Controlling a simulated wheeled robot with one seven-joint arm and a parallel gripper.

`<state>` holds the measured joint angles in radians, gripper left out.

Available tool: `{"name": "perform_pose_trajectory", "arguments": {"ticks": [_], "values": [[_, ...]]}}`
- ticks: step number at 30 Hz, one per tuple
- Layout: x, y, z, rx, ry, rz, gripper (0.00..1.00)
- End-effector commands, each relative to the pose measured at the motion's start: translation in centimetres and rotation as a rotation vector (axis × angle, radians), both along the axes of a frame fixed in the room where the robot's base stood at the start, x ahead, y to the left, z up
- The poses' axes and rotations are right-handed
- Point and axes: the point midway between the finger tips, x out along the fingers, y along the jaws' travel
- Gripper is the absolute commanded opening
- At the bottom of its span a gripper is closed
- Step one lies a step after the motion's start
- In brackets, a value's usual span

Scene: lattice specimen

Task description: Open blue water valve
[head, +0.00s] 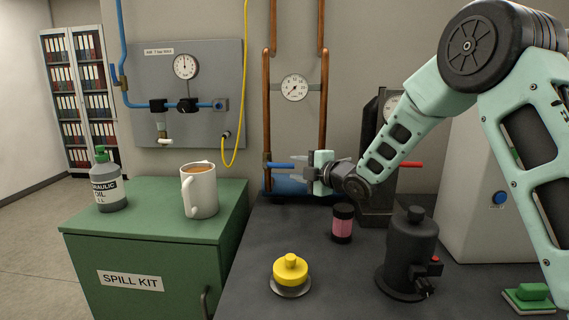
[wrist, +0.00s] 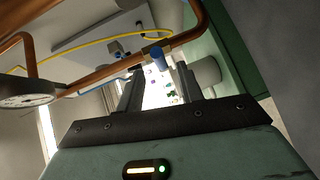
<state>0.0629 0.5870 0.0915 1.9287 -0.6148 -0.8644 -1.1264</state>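The blue valve handle (head: 280,165) sticks out sideways from a fitting on the left copper pipe (head: 267,110) in the head view. It points right, toward my gripper (head: 310,174). In the wrist view the blue handle (wrist: 158,60) shows end-on, just past and between the two fingertips of my gripper (wrist: 159,72). The fingers are apart, with a gap on both sides of the handle. I cannot tell whether the handle's end is inside the gap. A red handle (head: 411,164) shows to the right, behind my arm.
A yellow-topped object (head: 290,270), a pink-and-black jar (head: 342,222) and a black canister (head: 409,250) stand on the dark bench (head: 250,290). A round gauge (head: 294,87) hangs between the copper pipes. A mug (head: 199,190) and oil bottle (head: 107,185) stand on the green cabinet (head: 150,225).

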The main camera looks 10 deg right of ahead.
Motion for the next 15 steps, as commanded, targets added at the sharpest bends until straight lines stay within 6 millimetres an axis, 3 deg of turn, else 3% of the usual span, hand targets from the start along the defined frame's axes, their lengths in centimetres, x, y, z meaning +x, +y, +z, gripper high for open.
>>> {"name": "perform_pose_trajectory", "arguments": {"ticks": [6, 15], "values": [[3.4, 1.8, -0.4, -0.001, -0.001, 0.001, 0.37], [5.1, 2.7, -0.8, 0.000, 0.000, 0.001, 0.37]]}}
